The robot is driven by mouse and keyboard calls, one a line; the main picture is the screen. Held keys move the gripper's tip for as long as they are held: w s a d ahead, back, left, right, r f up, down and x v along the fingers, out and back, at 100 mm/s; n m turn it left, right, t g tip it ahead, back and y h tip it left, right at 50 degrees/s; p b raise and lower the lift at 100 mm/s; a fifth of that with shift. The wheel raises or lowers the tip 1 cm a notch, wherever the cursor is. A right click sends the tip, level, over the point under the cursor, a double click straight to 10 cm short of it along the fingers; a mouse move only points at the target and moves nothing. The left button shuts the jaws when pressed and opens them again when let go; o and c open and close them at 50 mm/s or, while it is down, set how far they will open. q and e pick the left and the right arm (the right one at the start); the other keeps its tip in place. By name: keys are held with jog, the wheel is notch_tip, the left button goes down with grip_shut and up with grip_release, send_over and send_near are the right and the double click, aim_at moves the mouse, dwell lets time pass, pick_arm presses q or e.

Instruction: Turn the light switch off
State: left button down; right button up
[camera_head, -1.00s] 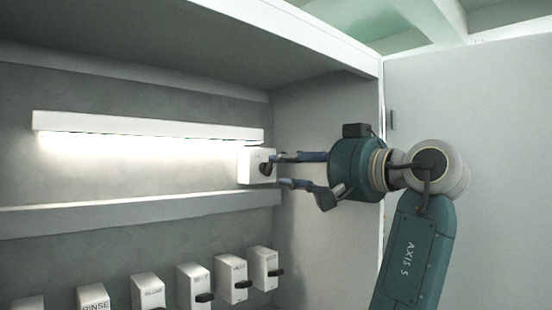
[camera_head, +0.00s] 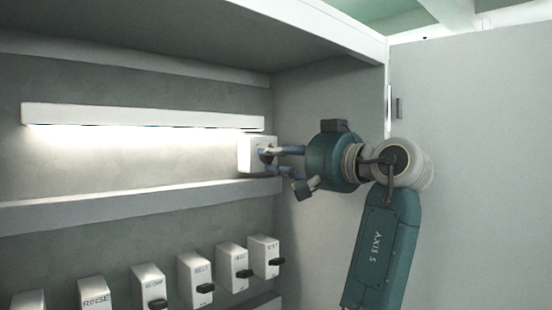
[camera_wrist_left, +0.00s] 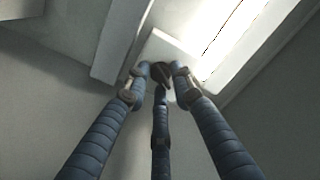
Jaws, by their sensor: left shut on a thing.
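The light switch (camera_head: 251,144) is a white box with a dark knob, at the right end of a lit lamp (camera_head: 140,117). In the left wrist view the switch box (camera_wrist_left: 168,44) and its dark knob (camera_wrist_left: 162,72) show at the top middle. My left gripper (camera_head: 272,159) is at the front of the switch, its fingers closed on the knob. In the left wrist view the three blue fingers of the left gripper (camera_wrist_left: 162,78) meet around the knob, hiding part of it. My right gripper is out of view.
A ledge (camera_head: 140,207) runs below the lamp and switch. Under it is a row of several white boxes with dark levers, one labelled RINSE (camera_head: 94,293). A side panel (camera_head: 330,105) stands right of the switch, behind my gripper. A shelf overhangs above.

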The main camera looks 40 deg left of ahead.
pick_arm(q)
jog(key=shift+r+n+b, duration=0.15)
jog(key=shift+n+b, duration=0.9)
jog(key=shift+n, duration=1.95)
jog(key=shift+r+n+b, duration=0.15)
jog(key=shift+n+b, duration=0.9)
jog(key=shift+n, duration=1.95)
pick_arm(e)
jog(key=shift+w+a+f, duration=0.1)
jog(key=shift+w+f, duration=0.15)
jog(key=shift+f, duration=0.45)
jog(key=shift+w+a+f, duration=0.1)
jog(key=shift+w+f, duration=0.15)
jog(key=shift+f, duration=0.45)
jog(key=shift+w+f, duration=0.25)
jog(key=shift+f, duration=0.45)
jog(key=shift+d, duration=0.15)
pick_arm(q)
jog(key=c, duration=1.7)
grip_release()
jog(key=shift+w+f, duration=0.1)
jog(key=shift+w, duration=0.1)
jog(key=shift+d, duration=0.1)
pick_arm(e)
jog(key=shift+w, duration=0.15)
